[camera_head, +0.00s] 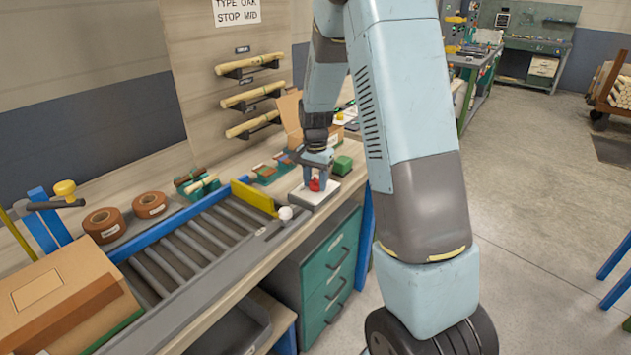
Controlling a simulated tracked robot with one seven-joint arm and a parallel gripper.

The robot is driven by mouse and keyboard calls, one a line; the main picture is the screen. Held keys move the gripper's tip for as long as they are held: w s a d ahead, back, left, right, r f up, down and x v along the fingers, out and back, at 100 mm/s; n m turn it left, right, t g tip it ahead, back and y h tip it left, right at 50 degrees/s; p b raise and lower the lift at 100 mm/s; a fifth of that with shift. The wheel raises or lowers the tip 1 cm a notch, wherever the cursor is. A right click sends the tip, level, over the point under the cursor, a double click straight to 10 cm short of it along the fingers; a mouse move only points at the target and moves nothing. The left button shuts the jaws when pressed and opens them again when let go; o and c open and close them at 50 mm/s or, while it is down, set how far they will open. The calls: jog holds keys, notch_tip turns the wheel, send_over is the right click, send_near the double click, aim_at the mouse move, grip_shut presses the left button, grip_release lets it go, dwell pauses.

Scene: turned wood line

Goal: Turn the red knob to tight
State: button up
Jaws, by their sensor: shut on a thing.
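The red knob (315,185) sits on a pale block-like base (312,199) near the front edge of the workbench. My gripper (317,178) points down from above, its fingers around the knob and shut on it. The fingers hide part of the knob. Any marks for tight or loose are too small to make out.
A roller conveyor (195,248) with a yellow stop plate (253,197) lies left of the knob. A green block (342,165) and an open cardboard box (290,118) stand close behind. Green drawers (328,270) are below. Open floor lies to the right.

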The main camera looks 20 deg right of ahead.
aim_at(315, 180)
jog(key=shift+w+r+m, duration=0.1)
jog(key=shift+w+m, duration=0.05)
jog(key=shift+m, duration=0.25)
jog(key=o, duration=1.1)
jog(key=shift+c, duration=0.2)
notch_tip(315, 180, up, 14)
jog(key=shift+f, duration=0.2)
